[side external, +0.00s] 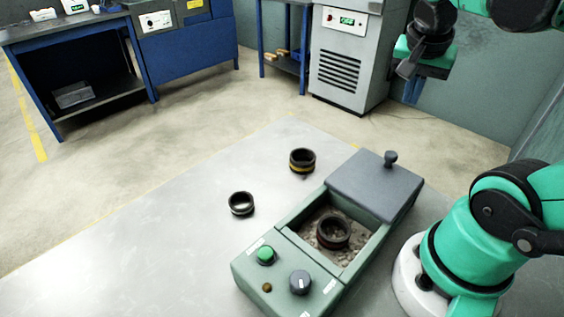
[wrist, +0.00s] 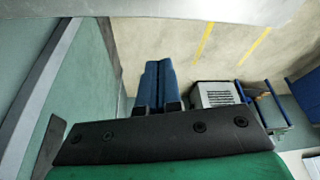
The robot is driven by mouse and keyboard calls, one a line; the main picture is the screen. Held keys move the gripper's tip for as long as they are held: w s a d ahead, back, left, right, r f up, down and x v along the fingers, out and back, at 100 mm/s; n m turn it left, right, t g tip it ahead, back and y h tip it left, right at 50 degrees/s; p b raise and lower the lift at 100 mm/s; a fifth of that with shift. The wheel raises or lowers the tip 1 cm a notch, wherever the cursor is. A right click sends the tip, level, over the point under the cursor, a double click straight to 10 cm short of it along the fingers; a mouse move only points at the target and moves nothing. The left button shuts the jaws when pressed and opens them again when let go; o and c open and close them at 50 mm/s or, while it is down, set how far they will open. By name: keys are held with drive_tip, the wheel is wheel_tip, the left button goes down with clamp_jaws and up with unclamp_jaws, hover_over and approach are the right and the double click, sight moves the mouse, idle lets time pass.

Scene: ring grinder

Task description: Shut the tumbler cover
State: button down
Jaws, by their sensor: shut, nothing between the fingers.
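The tumbler (side external: 264,285) is a green box on the table, seen in the side external view. Its grey cover (side external: 370,184) with a round knob (side external: 391,158) sits at the box's far right end, leaving the bowl open. A dark ring (side external: 333,231) lies on the grinding media (side external: 318,215) inside. My gripper (side external: 412,92) is high up at the top right, apart from the cover and beyond it in the picture. Its blue fingers are shut and empty, and they also show in the wrist view (wrist: 158,65). The tumbler is not seen in the wrist view.
Two dark rings stand on the table left of the tumbler, one with a yellow band (side external: 302,161) and one with a pale band (side external: 241,204). The tumbler's front panel has a green button (side external: 265,255) and a dial (side external: 300,282). The table's left side (side external: 130,250) is clear.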

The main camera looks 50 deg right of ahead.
drive_tip(key=s+x, duration=0.1)
drive_tip(key=x, duration=0.9)
drive_tip(key=shift+a+r, duration=0.15)
drive_tip(key=shift+a, duration=1.85)
approach(357, 189)
drive_tip(key=x, duration=0.5)
drive_tip(key=shift+s+a, duration=0.1)
drive_tip(key=shift+a, duration=0.05)
